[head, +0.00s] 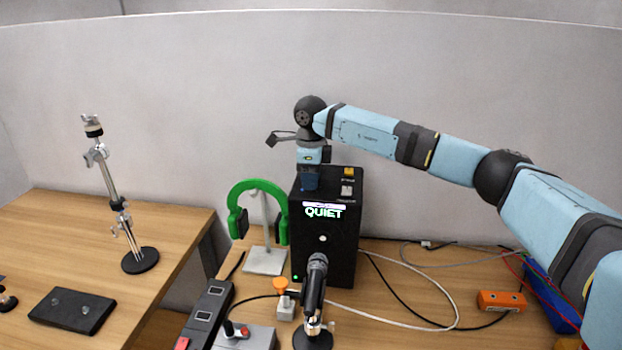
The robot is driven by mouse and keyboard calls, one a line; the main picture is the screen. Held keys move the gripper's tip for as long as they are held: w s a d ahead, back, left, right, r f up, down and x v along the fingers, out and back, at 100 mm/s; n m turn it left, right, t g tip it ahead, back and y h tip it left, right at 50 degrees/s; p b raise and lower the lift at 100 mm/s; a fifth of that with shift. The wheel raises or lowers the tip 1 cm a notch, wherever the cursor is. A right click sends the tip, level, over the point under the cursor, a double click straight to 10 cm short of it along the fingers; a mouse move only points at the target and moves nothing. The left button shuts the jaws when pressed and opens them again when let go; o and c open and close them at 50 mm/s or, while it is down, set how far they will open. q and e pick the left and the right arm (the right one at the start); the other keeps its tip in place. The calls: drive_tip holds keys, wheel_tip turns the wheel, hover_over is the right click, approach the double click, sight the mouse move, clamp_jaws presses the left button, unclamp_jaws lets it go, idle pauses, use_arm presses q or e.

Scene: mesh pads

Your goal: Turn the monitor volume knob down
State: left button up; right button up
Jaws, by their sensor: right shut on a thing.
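The monitor is a black upright box (345,250) near the back of the right-hand table, with a lit "QUIET" sign on its front. My right gripper (310,172) points down over the left part of the box's top. It is shut on a dark blue piece (310,183) there, which appears to be the volume knob. The fingers and the knob's upper part are hard to make out, and the knob's pointer or marks cannot be read. My left gripper is not in view.
A yellow button (349,171) and a pale switch (347,190) sit close right of the gripper on the box top. Green headphones (240,190) hang on a stand at left. A microphone (315,285) stands in front. Cables (455,310) cross the table at right.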

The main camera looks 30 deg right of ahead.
drive_tip(key=shift+r, duration=0.1)
idle(0.4)
drive_tip(key=o, duration=0.9)
drive_tip(key=shift+o, duration=0.2)
wheel_tip(320, 180, up, 14)
drive_tip(key=b, duration=0.1)
